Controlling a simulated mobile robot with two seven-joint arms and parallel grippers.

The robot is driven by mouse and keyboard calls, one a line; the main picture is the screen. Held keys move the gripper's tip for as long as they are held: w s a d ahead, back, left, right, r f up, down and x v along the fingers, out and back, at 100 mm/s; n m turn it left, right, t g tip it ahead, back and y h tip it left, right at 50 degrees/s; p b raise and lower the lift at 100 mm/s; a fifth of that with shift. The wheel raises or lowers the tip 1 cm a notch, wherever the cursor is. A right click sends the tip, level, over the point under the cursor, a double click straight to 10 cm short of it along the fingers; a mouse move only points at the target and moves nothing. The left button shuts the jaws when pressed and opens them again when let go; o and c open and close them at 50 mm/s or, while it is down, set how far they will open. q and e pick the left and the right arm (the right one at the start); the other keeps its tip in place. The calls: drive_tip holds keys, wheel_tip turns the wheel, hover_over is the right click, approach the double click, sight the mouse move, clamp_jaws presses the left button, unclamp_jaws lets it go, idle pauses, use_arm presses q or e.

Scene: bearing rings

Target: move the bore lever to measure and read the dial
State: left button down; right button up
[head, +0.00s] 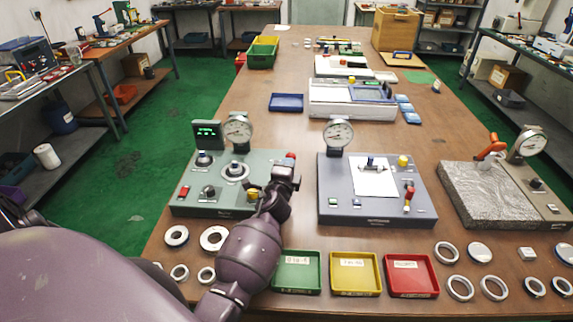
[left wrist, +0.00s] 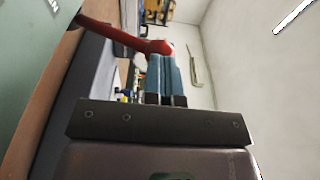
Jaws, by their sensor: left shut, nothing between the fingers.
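The green bore gauge station (head: 215,205) stands at the left of the table, with a round dial (head: 238,130) and a small green-lit display (head: 207,134) at its back. The dial reading is too small to make out. A lever with a red knob (head: 291,157) is at the station's right edge; its red end also shows in the left wrist view (left wrist: 158,47). My left gripper (head: 288,172) is shut and empty, its fingertips right at the red knob. Contact cannot be told. A ring-like part (head: 235,170) sits at the station's middle. My right gripper is out of view.
A grey gauge station (head: 330,207) with its own dial stands just right. Green (head: 297,288), yellow (head: 355,291) and red (head: 410,292) trays line the front edge. Loose rings (head: 176,236) lie at both front sides. A stone plate (head: 485,195) is far right.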

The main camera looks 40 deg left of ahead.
sight(288, 155)
use_arm(q)
drive_tip(key=shift+w+a+r+g+p, duration=0.45)
drive_tip(key=shift+w+r+p, duration=0.2)
drive_tip(key=shift+p, duration=0.55)
drive_tip(key=shift+w+a+r+p, duration=0.2)
drive_tip(key=shift+w+r+p, duration=0.05)
drive_tip(key=shift+w+p, duration=0.15)
drive_tip(key=shift+w+a+r, duration=0.1)
drive_tip(key=shift+w+a, duration=0.1)
drive_tip(key=shift+w, duration=0.05)
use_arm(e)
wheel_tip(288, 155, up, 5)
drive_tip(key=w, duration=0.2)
use_arm(q)
drive_tip(key=a+b+x, duration=0.1)
drive_tip(key=b+x, duration=0.2)
drive_tip(key=x, duration=0.4)
drive_tip(key=shift+w+r, duration=0.15)
drive_tip(key=shift+r, duration=0.35)
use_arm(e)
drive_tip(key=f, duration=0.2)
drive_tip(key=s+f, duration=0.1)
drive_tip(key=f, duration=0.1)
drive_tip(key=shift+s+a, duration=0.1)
use_arm(q)
drive_tip(key=shift+a+r, duration=0.1)
drive_tip(key=shift+a, duration=0.05)
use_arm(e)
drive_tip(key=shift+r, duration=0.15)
